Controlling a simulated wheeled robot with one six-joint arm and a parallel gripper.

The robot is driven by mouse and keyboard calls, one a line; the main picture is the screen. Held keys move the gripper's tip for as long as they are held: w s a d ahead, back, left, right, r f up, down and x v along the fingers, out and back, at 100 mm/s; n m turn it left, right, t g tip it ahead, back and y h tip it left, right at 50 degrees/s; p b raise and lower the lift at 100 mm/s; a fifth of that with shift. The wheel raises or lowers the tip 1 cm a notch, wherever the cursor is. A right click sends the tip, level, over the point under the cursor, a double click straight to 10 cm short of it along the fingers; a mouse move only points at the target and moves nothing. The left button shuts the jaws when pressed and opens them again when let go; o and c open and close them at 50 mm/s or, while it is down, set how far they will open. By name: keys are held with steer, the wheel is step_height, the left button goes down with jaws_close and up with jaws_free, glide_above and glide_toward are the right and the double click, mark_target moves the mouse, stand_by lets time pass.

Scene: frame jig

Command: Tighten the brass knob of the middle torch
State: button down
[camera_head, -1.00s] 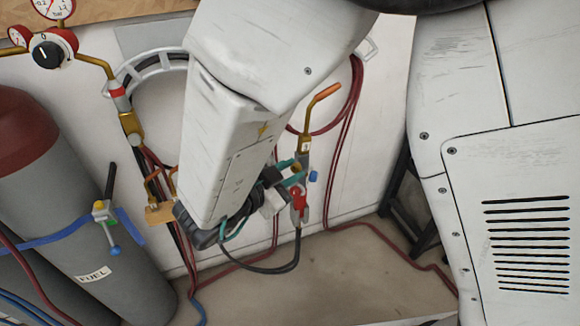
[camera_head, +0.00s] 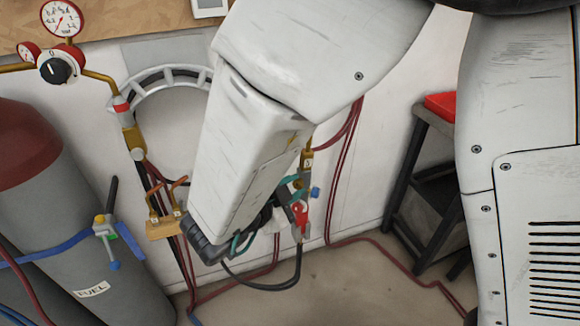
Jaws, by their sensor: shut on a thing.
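The right torch (camera_head: 307,162) stands against the white wall, its label reading like a 3. A blue knob (camera_head: 315,193) is on its right side, and a red clamp-like part (camera_head: 300,214) is below it. My gripper (camera_head: 280,198) shows only in part, as dark and teal pieces at the arm's lower end, close left of this torch. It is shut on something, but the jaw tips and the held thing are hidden. I cannot make out the middle torch or its brass knob.
A grey fuel cylinder (camera_head: 75,235) with a blue strap stands at left. A brass block (camera_head: 163,231) with copper prongs is between it and my arm. A regulator (camera_head: 58,66) is at upper left. Hoses run down the wall and floor.

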steer(key=c, duration=1.3)
jaws_free()
steer(key=shift+o, duration=0.2)
steer(key=v, duration=0.8)
